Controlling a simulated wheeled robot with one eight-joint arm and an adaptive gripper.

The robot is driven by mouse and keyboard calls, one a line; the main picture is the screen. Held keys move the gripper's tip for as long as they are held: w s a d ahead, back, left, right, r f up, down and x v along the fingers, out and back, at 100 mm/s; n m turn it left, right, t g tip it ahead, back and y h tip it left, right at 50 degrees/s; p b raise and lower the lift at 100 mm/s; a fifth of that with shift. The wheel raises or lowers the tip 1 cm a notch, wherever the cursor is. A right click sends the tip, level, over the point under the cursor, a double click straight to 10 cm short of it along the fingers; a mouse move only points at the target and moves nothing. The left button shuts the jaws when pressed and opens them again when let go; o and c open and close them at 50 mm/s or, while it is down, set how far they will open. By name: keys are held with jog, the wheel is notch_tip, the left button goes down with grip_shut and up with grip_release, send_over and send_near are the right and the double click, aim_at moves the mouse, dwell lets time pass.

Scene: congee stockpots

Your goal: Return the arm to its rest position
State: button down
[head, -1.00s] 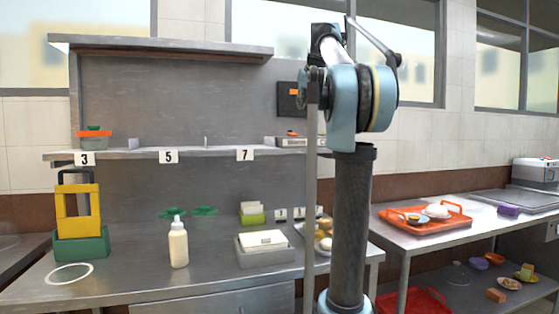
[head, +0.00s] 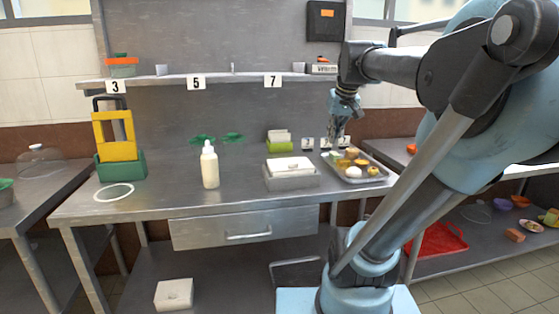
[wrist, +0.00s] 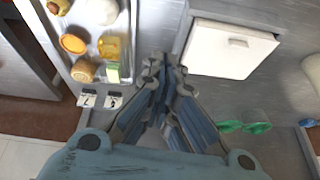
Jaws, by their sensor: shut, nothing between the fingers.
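My gripper (head: 338,138) hangs at the end of my bent arm, pointing down above the back right of the steel table, beside the tray of food. In the wrist view the fingers (wrist: 163,72) are together with nothing between them. They show between the food tray (wrist: 128,48) and a white lidded box (wrist: 232,48), apart from both as far as I can tell. My arm fills the right of the head view and hides part of the right-hand table.
The food tray also shows in the head view (head: 376,180). A white bottle (head: 209,166), a green and yellow stacked crate (head: 120,166) and a white ring (head: 114,192) stand on the table. A numbered shelf (head: 222,79) runs above it. A red tray (head: 437,240) lies low at right.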

jog(key=s+d+f+m+g+h, duration=0.1)
jog(key=s+f, duration=0.8)
jog(key=f, duration=0.3)
jog(key=s+f+g, duration=0.1)
jog(key=s+f, duration=0.8)
jog(key=f, duration=0.4)
jog(key=w+d+r+n+t+y, duration=0.1)
jog(key=w+r+t, duration=0.2)
jog(key=w+r, duration=1.5)
jog(key=w+r+t, duration=0.2)
jog(key=w+r, duration=1)
jog(key=r, duration=1.1)
jog(key=w+d+r+n+t+y, duration=0.1)
jog(key=w+r+t, duration=0.2)
jog(key=w+r, duration=1.5)
send_over(323, 59)
jog(key=shift+s+f, duration=0.2)
jog(key=shift+f, duration=0.45)
jog(key=shift+s+f, duration=0.2)
jog(key=shift+f, duration=0.4)
jog(key=f, duration=0.3)
jog(key=shift+w, duration=0.3)
jog(key=shift+w+f, duration=0.1)
jog(key=shift+f, duration=0.45)
jog(key=shift+w, duration=0.1)
